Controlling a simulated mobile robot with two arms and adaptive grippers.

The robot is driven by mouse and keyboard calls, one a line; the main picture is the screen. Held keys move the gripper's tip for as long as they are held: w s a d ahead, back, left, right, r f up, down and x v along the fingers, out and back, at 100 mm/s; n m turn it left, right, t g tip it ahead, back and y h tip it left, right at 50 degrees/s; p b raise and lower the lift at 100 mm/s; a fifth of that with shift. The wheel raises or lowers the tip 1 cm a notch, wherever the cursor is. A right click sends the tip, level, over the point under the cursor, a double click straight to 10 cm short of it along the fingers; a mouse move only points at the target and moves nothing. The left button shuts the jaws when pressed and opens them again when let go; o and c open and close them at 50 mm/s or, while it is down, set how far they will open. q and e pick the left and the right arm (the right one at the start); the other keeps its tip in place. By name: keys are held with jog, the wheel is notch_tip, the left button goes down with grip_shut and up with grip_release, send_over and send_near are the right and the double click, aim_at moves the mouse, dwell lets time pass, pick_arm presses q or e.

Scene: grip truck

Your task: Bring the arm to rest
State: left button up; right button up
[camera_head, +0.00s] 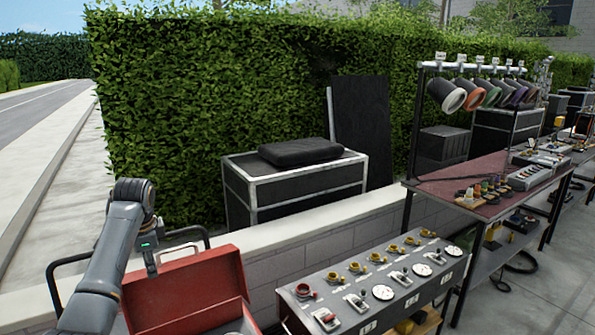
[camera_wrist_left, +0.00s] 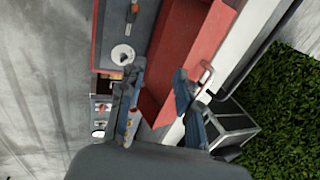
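My left arm comes in from the lower left in the head view, bends at the top and hangs down. Its gripper (camera_head: 151,264) is small there, in front of the open red toolbox (camera_head: 185,295). In the left wrist view the two fingers of this gripper (camera_wrist_left: 160,80) stand apart with nothing between them. Behind them the red toolbox (camera_wrist_left: 178,45) shows, below the gripper. No contact with it can be seen. My right gripper is in neither view.
A grey panel (camera_head: 345,322) with yellow cups, switches and dials stands right of the toolbox. A low wall (camera_head: 290,236), a black case (camera_head: 300,193) and a hedge (camera_head: 220,70) lie behind.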

pick_arm(q)
jog(key=s+d+f+n, duration=0.2)
jog(key=s+d+f, duration=0.2)
jog(key=s+f, duration=0.5)
jog(key=s+d+f+n, duration=0.1)
jog(key=s+d+f, duration=0.35)
jog(key=f, duration=0.75)
jog(key=s+d+f+n+h, duration=0.1)
jog(key=s+d+n, duration=0.25)
jog(key=s, duration=1.15)
jog(key=s+d+n+h, duration=0.1)
jog(key=s+d+n, duration=0.25)
jog(key=s, duration=1.05)
jog(key=s+f+g+b, duration=0.1)
jog(key=s+f+b, duration=0.15)
jog(key=f, duration=2.85)
jog(key=s+a+f+m+g+b, duration=0.1)
jog(key=s+a+f, duration=0.1)
jog(key=s+f, duration=1.3)
jog(key=shift+s+a, duration=0.4)
jog(key=shift+s, duration=0.35)
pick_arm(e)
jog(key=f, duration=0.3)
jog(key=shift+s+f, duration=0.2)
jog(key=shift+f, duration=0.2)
